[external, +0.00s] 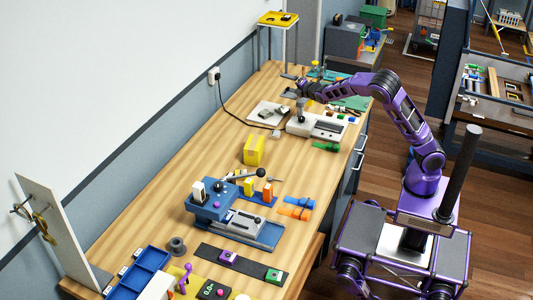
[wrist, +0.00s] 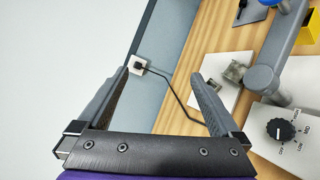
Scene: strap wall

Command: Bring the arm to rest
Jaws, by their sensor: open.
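My purple arm (external: 402,105) reaches from its base at the right over the far end of the wooden bench. My gripper (external: 300,88) is above the far part of the bench, close to several small items there; whether it touches any cannot be told in the external view. In the wrist view my gripper (wrist: 160,85) shows two dark fingers spread wide apart with nothing between them. Behind the gap are the wall, a socket and a black cord.
The wooden bench (external: 185,137) runs along the wall. A grey device with a dial (wrist: 280,130) and a white plate (wrist: 225,70) are near the gripper. A wall socket (external: 214,75) has a cord. A yellow block (external: 254,150) and a blue vise-like machine (external: 212,206) stand nearer.

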